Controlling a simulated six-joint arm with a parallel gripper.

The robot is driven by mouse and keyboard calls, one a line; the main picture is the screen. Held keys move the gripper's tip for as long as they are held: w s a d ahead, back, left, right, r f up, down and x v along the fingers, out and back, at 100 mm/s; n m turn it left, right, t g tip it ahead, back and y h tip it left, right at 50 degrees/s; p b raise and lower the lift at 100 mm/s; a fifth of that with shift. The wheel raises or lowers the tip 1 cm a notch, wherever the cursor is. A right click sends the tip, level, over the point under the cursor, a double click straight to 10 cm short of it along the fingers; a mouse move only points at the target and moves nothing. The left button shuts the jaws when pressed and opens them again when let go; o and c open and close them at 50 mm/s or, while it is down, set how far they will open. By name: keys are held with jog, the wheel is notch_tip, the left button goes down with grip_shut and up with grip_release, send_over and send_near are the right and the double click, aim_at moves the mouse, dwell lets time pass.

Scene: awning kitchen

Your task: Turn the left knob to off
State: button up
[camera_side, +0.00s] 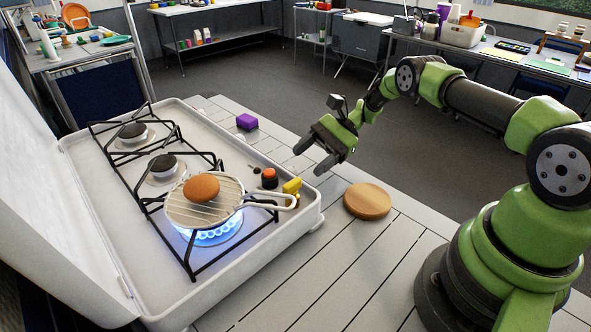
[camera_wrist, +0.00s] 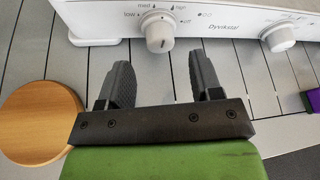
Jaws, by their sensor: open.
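The left knob (camera_wrist: 159,32) is white and round, on the white front panel of the stove in the wrist view. Labels low, med, high and off surround it; I cannot tell clearly which one it points to. My gripper (camera_side: 308,163) is over the table, off the stove's right side in the side view. In the wrist view the gripper (camera_wrist: 165,80) is open and empty, its two fingers below the left knob in the picture and apart from it. The side view does not clearly show the knob. A blue flame (camera_side: 208,236) burns under the pan (camera_side: 236,190).
A second knob (camera_wrist: 279,38) is farther right on the panel. A brown round item (camera_side: 201,187) lies in the pan on the black grate.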

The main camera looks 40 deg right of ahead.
aim_at(294, 171)
jog(key=shift+x, duration=2.35)
jog(key=c, duration=0.9)
